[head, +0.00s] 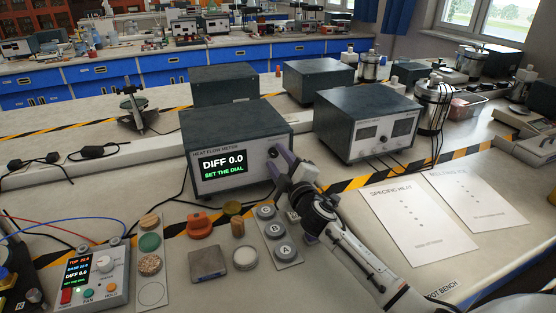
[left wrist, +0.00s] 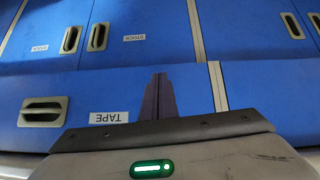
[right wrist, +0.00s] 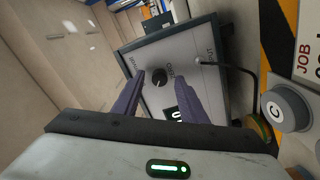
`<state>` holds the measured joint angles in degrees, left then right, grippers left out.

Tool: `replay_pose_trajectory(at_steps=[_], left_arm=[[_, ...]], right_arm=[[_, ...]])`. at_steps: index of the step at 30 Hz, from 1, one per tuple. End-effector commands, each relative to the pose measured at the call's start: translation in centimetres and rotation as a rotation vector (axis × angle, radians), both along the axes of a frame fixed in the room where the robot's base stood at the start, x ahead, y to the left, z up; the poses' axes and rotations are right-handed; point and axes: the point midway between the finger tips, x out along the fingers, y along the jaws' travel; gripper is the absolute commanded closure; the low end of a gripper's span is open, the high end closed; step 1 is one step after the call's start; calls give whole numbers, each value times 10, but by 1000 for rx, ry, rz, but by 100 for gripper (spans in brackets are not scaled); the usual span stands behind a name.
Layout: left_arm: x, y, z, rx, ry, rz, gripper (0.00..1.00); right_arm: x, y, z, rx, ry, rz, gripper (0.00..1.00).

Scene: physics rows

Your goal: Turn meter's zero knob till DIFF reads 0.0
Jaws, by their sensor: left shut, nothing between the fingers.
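The heat flow meter (head: 235,125) is a dark-topped grey box on the bench. Its screen (head: 222,167) reads DIFF 0.0, with SET THE DIAL in green below. Its black zero knob (head: 273,152) is at the right of the front panel; it also shows in the right wrist view (right wrist: 159,81). My right gripper (head: 282,164) is at the knob with its fingers apart. In the right wrist view the fingers (right wrist: 157,88) stand on either side of the knob, with gaps visible. My left gripper (left wrist: 158,82) is shut and empty before blue drawers, outside the head view.
A control box (head: 95,275) at front left also shows DIFF 0.0. Discs, an orange holder (head: 200,226) and a strip of lettered grey weights (head: 281,253) lie before the meter. Another instrument (head: 367,125) stands to its right. Paper sheets lie on the right bench.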

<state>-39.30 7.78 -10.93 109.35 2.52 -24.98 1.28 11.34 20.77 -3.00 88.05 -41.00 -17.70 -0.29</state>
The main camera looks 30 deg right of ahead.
Motion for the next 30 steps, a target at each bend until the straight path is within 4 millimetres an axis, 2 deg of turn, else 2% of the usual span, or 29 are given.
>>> replay_pose_trajectory(at_steps=[7,10,24,30], left_arm=[[1,0,0,0,-1,0,100],[1,0,0,0,-1,0,100],[1,0,-4,0,-2,0,100],[1,0,-5,0,-2,0,100]], right_arm=[[-1,0,0,1,0,0,61],[-8,2,-1,1,1,0,61],[-87,21,-2,1,2,0,61],[-100,24,0,0,0,-1,61]])
